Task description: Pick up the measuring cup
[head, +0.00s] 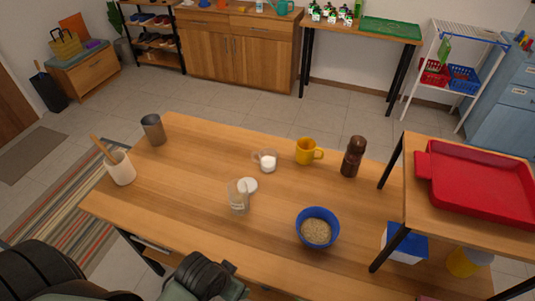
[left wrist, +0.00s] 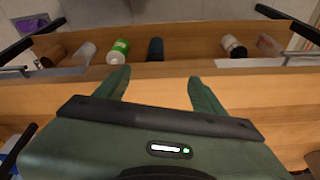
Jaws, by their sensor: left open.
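A small clear cup with a side handle and white contents (head: 267,162), which looks like the measuring cup, stands on the wooden table (head: 190,200) in the head view. A taller clear glass (head: 238,198) stands nearer, beside a small white round item (head: 248,185). My left gripper (left wrist: 158,90) is open and empty in the left wrist view, its two green fingers apart in front of an open wooden drawer (left wrist: 210,45). The cup is not visible in that view. In the head view, part of my arm shows low at the table's front edge, with no fingertips visible.
A yellow mug (head: 306,152), brown grinder (head: 353,157) and blue bowl of grain (head: 317,228) stand to the right. A metal cup (head: 153,129) and white utensil pot (head: 120,168) stand left. The drawer holds several jars, including a green one (left wrist: 119,50).

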